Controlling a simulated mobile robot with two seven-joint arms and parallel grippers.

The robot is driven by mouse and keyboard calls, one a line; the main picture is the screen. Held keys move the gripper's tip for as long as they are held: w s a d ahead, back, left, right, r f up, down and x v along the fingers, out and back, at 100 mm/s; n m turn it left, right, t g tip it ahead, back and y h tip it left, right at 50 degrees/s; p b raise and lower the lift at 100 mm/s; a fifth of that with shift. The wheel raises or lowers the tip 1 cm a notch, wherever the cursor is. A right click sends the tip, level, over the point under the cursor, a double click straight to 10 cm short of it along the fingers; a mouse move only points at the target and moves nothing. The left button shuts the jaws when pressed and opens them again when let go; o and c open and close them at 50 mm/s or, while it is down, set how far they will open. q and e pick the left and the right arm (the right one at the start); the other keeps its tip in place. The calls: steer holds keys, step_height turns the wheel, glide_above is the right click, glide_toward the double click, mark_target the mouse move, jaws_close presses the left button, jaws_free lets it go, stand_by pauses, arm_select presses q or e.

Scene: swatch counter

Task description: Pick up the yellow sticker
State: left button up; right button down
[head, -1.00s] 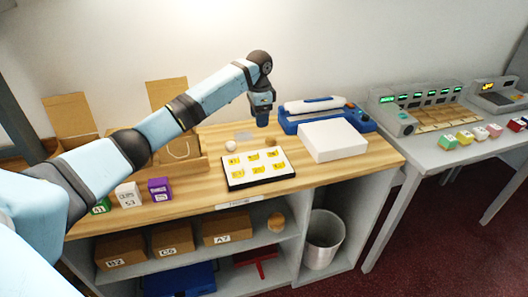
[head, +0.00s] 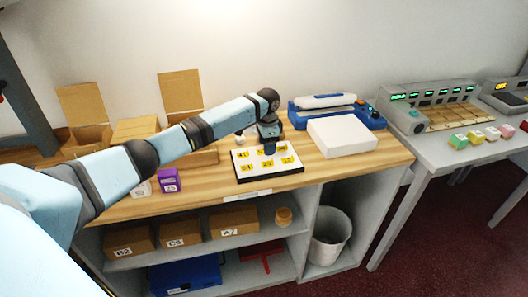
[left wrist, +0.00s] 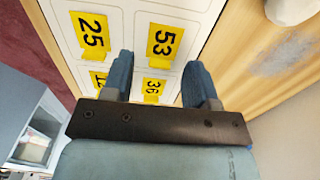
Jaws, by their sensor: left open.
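Several yellow stickers with black numbers lie on a white sheet with a dark edge (head: 240,178) on the wooden counter. In the head view one sticker reads 64 (head: 247,168). The left wrist view shows stickers 25 (left wrist: 92,34), 53 (left wrist: 164,42) and 36 (left wrist: 153,88), plus one partly hidden by my gripper. My left gripper (head: 269,150) is over the sheet in the head view, its fingers (left wrist: 158,80) apart and empty. Sticker 36 shows between the fingers, and 53 lies just beyond them. I cannot tell the height above the sheet. My right gripper is not in view.
A white box (head: 342,138) and a blue-and-white device (head: 325,103) stand to the right of the sheet. A purple block (head: 168,181) and cardboard boxes are to the left. A pale round object (left wrist: 290,10) lies beside the sheet.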

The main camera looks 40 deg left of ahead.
arm_select(q)
steer(key=shift+f, duration=0.3)
steer(key=c, duration=0.8)
steer(key=shift+r, duration=0.1)
step_height(320, 180, up, 24)
steer(key=p, duration=0.7)
